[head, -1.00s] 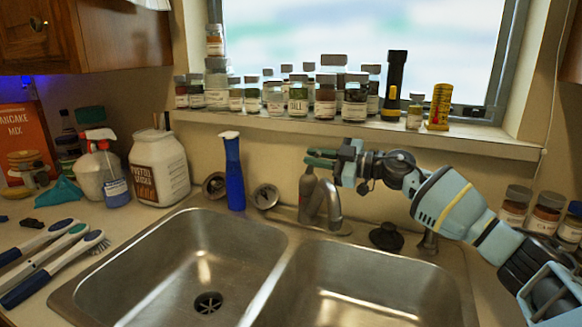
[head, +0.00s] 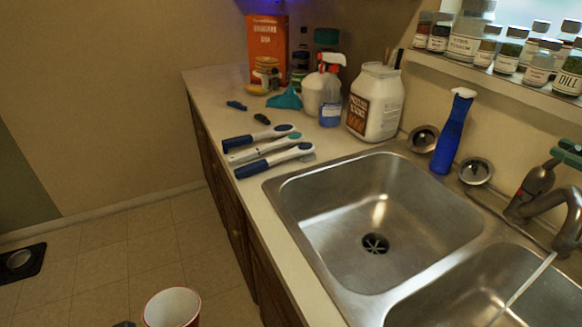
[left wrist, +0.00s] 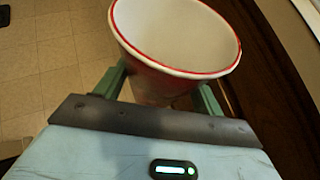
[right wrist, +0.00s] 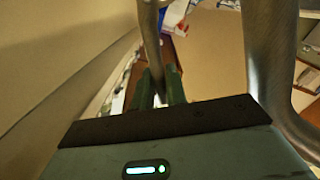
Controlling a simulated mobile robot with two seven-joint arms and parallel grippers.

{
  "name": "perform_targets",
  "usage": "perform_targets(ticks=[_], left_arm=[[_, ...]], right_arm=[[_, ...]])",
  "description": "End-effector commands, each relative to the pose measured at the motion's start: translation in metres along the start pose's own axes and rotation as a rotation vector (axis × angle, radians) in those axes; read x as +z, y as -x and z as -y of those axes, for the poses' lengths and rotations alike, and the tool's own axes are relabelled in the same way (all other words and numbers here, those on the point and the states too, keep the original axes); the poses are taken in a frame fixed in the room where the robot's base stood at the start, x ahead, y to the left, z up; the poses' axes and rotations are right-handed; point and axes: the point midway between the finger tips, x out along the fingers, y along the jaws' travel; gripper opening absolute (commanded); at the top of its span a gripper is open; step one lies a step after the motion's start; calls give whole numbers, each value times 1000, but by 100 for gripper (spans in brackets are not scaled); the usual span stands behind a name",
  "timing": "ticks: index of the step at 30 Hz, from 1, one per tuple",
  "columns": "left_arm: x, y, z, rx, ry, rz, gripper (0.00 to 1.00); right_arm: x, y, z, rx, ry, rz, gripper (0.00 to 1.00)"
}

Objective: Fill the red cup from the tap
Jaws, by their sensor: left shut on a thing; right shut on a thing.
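The red cup (head: 172,309) has a white inside and shows at the bottom edge of the head view, in front of the counter and above the floor. In the left wrist view the cup (left wrist: 160,78) sits between the fingers of my left gripper (left wrist: 158,95), which is shut on it. Its visible inside looks empty. The tap (head: 567,203) is at the right edge of the head view. A thin pale stream of water (head: 524,289) runs from it into the right basin. My right gripper (head: 568,152) is shut on the tap handle (right wrist: 152,45).
The left basin (head: 400,215) is empty. Several spice jars line the sill (head: 500,78). The floor (head: 120,250) left of the counter is mostly clear.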

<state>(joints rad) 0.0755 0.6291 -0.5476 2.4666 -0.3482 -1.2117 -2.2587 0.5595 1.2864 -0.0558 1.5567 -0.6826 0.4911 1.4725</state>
Motion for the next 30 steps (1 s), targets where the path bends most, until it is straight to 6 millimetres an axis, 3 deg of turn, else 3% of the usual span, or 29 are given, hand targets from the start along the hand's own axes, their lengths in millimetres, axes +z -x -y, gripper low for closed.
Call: perform_targets(ticks=[2, 21, 22, 24, 27, 30], left_arm=[[11, 5, 0, 0, 0, 16, 48], [7, 3, 0, 0, 0, 11, 48], [7, 3, 0, 0, 0, 11, 48], [7, 3, 0, 0, 0, 11, 48], [7, 3, 0, 0, 0, 11, 48], [7, 3, 0, 0, 0, 11, 48]], right_arm=[[-5, 4, 0, -12, -12, 15, 0], [-2, 2, -2, -30, -58, 45, 0], [-2, 2, -2, -30, -58, 45, 15], [-2, 2, -2, -30, -58, 45, 24], [-2, 2, -2, -30, -57, 44, 36], [-3, 2, -2, -29, -57, 43, 36]])
